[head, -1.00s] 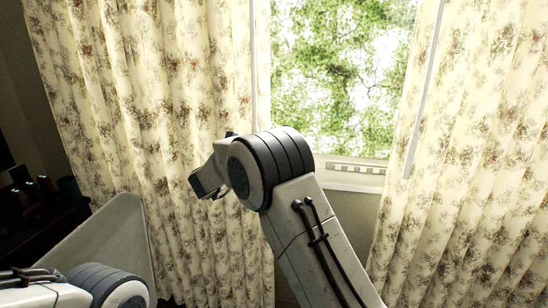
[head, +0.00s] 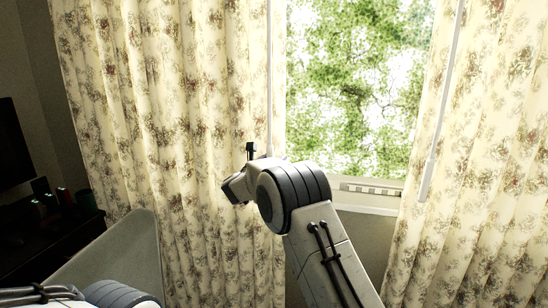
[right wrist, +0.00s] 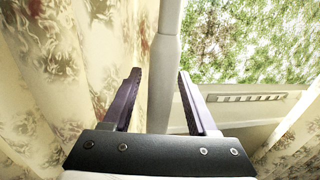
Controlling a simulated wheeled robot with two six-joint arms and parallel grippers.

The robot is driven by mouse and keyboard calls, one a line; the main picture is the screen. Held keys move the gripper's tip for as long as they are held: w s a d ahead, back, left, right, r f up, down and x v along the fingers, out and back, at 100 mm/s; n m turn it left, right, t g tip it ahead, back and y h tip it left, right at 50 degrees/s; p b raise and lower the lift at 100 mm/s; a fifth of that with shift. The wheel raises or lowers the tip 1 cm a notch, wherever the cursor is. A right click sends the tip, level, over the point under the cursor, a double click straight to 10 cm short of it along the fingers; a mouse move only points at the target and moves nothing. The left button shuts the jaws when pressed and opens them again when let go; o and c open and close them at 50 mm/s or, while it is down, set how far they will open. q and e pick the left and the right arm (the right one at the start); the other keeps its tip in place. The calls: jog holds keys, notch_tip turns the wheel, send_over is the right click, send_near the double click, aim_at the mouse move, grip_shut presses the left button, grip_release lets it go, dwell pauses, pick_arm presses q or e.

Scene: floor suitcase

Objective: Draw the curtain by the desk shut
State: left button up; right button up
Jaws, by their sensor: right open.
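The left floral curtain (head: 160,120), beside the dark desk, hangs in folds left of the window. A white wand (head: 269,80) hangs along its right edge; it also shows in the right wrist view (right wrist: 168,55). My right gripper (head: 250,150) is beside the wand's lower part, partly hidden by its own wrist. In the right wrist view my right gripper (right wrist: 160,75) is open, with the wand lined up between its two fingers. I cannot tell whether either finger touches it. My left arm shows at the bottom left, but its gripper is out of view.
The right curtain (head: 490,150) hangs right of the window with its own white wand (head: 440,100). The window (head: 355,80) is uncovered between the curtains. The desk (head: 45,240) with small items and a dark screen (head: 14,145) stands at left. A grey chair back (head: 115,260) stands before the desk.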

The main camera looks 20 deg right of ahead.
grip_shut()
dwell(1.5)
